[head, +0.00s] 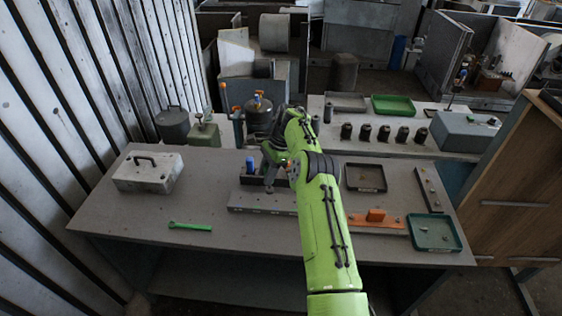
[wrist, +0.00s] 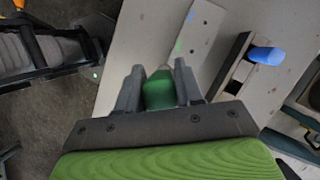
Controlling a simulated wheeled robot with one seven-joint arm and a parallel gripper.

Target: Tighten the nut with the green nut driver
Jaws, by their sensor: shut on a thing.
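My gripper (head: 272,160) is above the middle of the workbench. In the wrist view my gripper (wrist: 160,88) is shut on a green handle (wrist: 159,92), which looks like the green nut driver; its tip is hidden. A light grey bar (head: 245,203) with small coloured marks lies on the bench below the gripper, and the bar also shows in the wrist view (wrist: 202,32). A dark rack (head: 253,181) behind it holds a blue-handled tool (head: 249,163); this handle also shows in the wrist view (wrist: 266,56). I cannot make out the nut.
A green wrench-like tool (head: 190,227) lies at the front left. A grey case (head: 148,172) stands at the left. An orange block (head: 375,215), a black tray (head: 364,188) and a green tray (head: 434,246) are at the right. The front middle is clear.

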